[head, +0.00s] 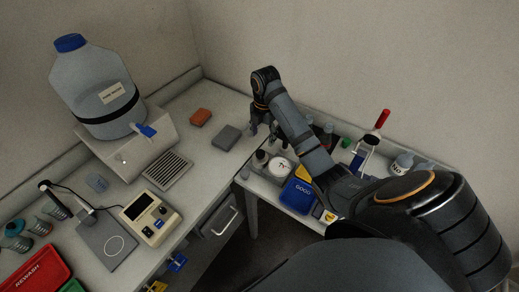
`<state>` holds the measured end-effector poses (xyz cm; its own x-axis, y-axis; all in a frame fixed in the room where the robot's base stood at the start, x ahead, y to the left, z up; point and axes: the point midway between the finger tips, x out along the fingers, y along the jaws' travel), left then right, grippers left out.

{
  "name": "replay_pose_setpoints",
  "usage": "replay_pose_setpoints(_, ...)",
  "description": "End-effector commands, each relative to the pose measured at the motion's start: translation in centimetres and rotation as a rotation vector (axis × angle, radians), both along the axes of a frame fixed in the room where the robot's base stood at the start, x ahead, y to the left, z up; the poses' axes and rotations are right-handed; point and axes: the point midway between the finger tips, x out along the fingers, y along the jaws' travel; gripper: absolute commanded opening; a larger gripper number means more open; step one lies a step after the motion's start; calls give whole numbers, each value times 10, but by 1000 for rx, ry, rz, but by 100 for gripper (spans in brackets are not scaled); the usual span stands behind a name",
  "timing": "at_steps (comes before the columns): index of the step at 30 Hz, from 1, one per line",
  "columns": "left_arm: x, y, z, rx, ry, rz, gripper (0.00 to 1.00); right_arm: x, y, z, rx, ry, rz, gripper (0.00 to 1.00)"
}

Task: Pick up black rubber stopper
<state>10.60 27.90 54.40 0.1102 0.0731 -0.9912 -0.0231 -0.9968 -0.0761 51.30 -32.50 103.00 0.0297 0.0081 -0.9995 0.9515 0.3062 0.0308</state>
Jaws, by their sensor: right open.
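My right gripper (262,131) points down over the back of the bench, near the inner corner where the two benches meet. Its jaws are open, and I see nothing held between them. A small dark-topped item (261,156) stands just below and in front of the fingers; it is too small to tell whether it is the black rubber stopper. I cannot make out the stopper for certain elsewhere, and my right arm hides part of the right bench. My left gripper is out of view.
A grey block (226,138) and an orange block (200,117) lie left of the gripper. A white round container (280,167), a blue box (297,195) and several bottles crowd the right bench. A large blue-capped water jug (95,90) stands at left. Bare benchtop lies around the blocks.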

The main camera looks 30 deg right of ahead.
Motion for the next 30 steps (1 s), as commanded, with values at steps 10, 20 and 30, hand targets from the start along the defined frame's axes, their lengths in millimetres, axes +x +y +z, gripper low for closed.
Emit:
replay_pose_setpoints(10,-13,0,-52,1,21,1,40,2,1,-51,0,-2,-2,60)
replay_pose_setpoints(20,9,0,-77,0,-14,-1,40,1,5,-80,1,-2,-2,60)
replay_pose_setpoints(30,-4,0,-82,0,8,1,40,2,6,-100,0,-3,-3,60)
